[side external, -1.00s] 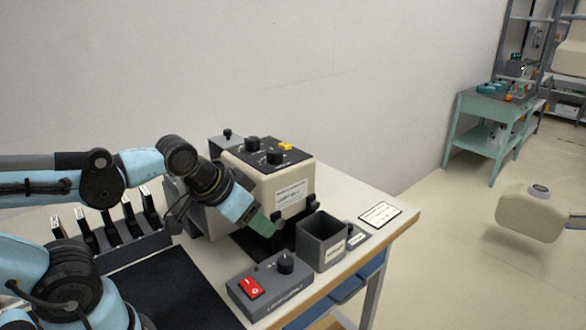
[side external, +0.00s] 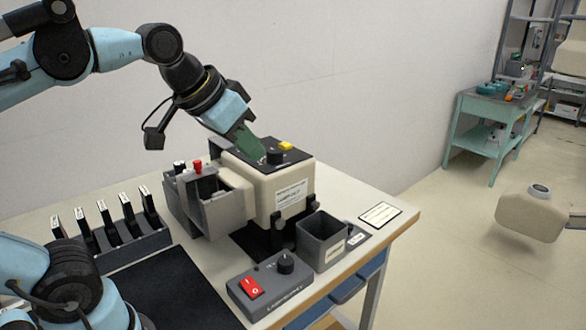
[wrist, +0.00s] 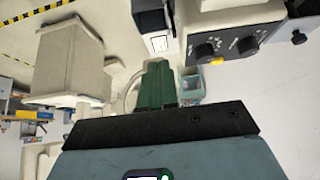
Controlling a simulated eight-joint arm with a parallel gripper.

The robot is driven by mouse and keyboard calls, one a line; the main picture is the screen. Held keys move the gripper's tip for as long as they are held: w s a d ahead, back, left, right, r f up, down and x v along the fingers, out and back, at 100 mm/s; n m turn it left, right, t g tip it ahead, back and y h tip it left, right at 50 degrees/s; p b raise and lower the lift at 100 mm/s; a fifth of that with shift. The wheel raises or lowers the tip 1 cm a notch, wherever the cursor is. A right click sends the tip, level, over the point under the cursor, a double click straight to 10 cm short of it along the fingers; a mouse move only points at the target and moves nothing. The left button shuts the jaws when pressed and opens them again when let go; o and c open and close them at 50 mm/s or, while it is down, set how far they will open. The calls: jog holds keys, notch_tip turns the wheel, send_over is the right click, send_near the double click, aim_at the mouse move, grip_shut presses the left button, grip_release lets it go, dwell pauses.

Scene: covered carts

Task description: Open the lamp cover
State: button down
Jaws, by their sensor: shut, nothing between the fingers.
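The beige lamp housing (side external: 285,190) stands on the table with a black control panel on top. On its left side, a beige and grey cover-like part (side external: 232,200) stands out from the body, beside an open grey compartment (side external: 208,188) with a red knob. I cannot tell how far this part is swung. My gripper (side external: 254,148), with green fingers, is shut and empty above the housing's top panel, apart from the cover-like part. In the wrist view the fingers (wrist: 156,86) are together, and the panel with its knobs (wrist: 225,45) is to their right.
A grey square bin (side external: 322,240) and a control box with a red switch (side external: 251,287) stand in front of the housing. A rack of black holders (side external: 115,228) stands to the left by a black mat (side external: 175,290). A teal cart (side external: 490,125) is far right.

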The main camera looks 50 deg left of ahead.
notch_tip(320, 180, up, 8)
jog(key=f, duration=0.1)
jog(key=s+a+n+y, duration=0.3)
jog(key=a+n, duration=1.1)
jog(key=a, duration=1)
send_near(217, 140)
jog(key=x, duration=0.5)
jog(key=shift+w+d, duration=0.1)
jog(key=shift+w, duration=0.65)
